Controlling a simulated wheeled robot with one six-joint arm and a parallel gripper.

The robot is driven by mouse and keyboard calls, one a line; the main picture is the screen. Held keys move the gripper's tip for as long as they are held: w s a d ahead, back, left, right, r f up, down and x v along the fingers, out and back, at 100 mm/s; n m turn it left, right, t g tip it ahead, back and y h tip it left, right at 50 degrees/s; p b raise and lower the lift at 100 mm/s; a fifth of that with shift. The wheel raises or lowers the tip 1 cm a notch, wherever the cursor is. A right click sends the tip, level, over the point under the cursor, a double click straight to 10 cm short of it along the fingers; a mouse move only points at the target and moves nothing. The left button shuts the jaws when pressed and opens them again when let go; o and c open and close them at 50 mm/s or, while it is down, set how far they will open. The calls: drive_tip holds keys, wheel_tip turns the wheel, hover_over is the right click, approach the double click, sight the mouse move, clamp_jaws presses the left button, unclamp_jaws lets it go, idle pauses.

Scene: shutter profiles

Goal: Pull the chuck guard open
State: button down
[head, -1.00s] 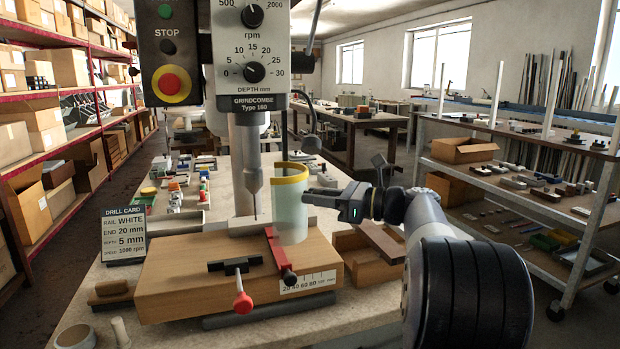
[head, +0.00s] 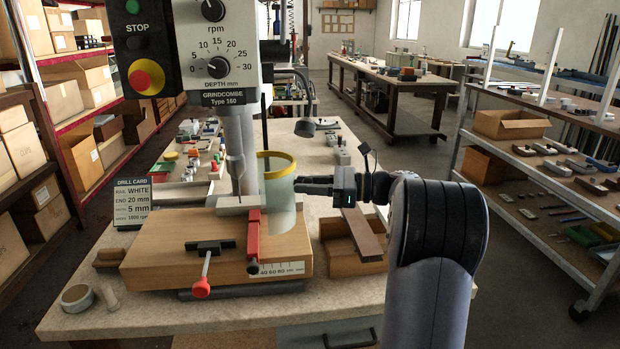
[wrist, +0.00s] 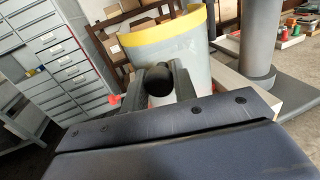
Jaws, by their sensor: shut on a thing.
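The chuck guard (head: 282,215) is a pale, see-through curved shield with a yellow top rim. It stands upright just right of the drill chuck (head: 236,160) in the head view. My gripper (head: 303,186) reaches in from the right at the guard's right side. In the wrist view the guard (wrist: 175,55) rises right beyond my fingers. There my gripper (wrist: 160,88) is shut on a round black knob (wrist: 159,80) in front of the guard's wall. The fingers partly hide the knob and the guard's lower part.
A wooden block (head: 190,262) with a red clamp (head: 253,236) and a red-tipped lever (head: 202,288) lies below the drill. An open wooden box (head: 350,240) stands under my arm. The drill card (head: 133,202) stands at left. The bench's front right is clear.

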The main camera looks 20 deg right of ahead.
drive_tip(key=shift+f, duration=0.1)
idle(0.3)
drive_tip(key=c, duration=1.2)
unclamp_jaws()
drive_tip(key=shift+o, duration=0.2)
drive_tip(key=v, duration=1.1)
drive_tip(key=shift+w+a, duration=0.1)
drive_tip(key=shift+w, duration=0.05)
